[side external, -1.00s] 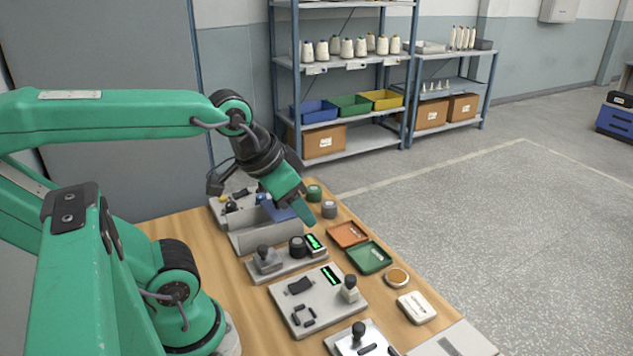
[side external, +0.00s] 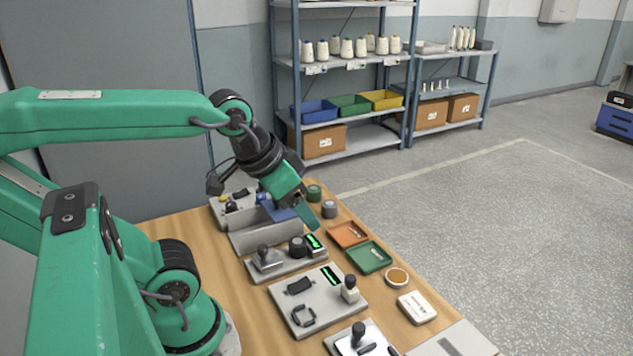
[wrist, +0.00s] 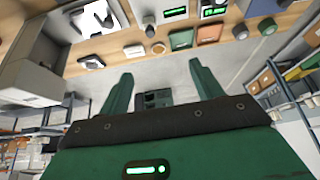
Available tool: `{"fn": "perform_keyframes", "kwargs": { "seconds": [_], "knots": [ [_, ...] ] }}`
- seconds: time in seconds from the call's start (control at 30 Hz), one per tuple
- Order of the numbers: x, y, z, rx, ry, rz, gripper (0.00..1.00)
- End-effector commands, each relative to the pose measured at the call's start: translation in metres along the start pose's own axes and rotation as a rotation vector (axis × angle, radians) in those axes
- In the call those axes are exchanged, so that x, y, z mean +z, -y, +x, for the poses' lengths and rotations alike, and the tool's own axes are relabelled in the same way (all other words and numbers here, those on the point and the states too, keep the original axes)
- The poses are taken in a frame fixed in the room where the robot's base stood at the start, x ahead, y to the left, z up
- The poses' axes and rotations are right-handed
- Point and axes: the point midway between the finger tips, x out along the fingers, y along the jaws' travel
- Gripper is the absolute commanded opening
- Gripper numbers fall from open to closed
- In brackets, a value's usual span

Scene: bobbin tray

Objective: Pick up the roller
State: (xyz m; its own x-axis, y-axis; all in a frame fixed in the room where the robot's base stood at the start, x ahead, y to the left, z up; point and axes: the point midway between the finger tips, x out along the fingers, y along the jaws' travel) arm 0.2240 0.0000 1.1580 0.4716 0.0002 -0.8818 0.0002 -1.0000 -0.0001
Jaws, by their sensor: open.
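My gripper (side external: 310,219) is over the workbench, pointing down and to the right in the side view. In the wrist view its two green fingers (wrist: 160,70) stand wide apart with nothing between them. A green-topped cylinder (side external: 314,193) and a grey cylinder (side external: 329,209) stand upright at the back right of the bench, apart from the gripper. A dark round piece (side external: 297,246) sits on a grey fixture below the gripper. I cannot tell which of these is the roller. The green cylinder also shows in the wrist view (wrist: 267,27).
An orange tray (side external: 347,247) and a green tray (side external: 368,270) lie right of the fixtures. A grey panel (side external: 330,315) with a small knob is nearer. A round tan-topped disc (side external: 397,277) and a white case (side external: 417,307) lie near the right edge. Shelves stand behind.

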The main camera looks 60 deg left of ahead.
Motion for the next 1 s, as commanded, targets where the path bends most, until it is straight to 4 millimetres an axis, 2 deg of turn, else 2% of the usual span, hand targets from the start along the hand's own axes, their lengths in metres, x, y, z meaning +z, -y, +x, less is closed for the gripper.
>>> {"fn": "perform_keyframes", "kwargs": {
  "seconds": [0.17,0.37,0.7,1.0],
  "knots": [
    [-0.003,0.004,0.004,-0.008,0.017,-0.004,0.65],
    [-0.01,0.016,0.018,-0.028,0.071,-0.014,0.65],
    [-0.023,0.056,0.061,-0.062,0.21,-0.045,0.65],
    [-0.02,0.098,0.105,-0.066,0.334,-0.078,0.65]
  ]
}}
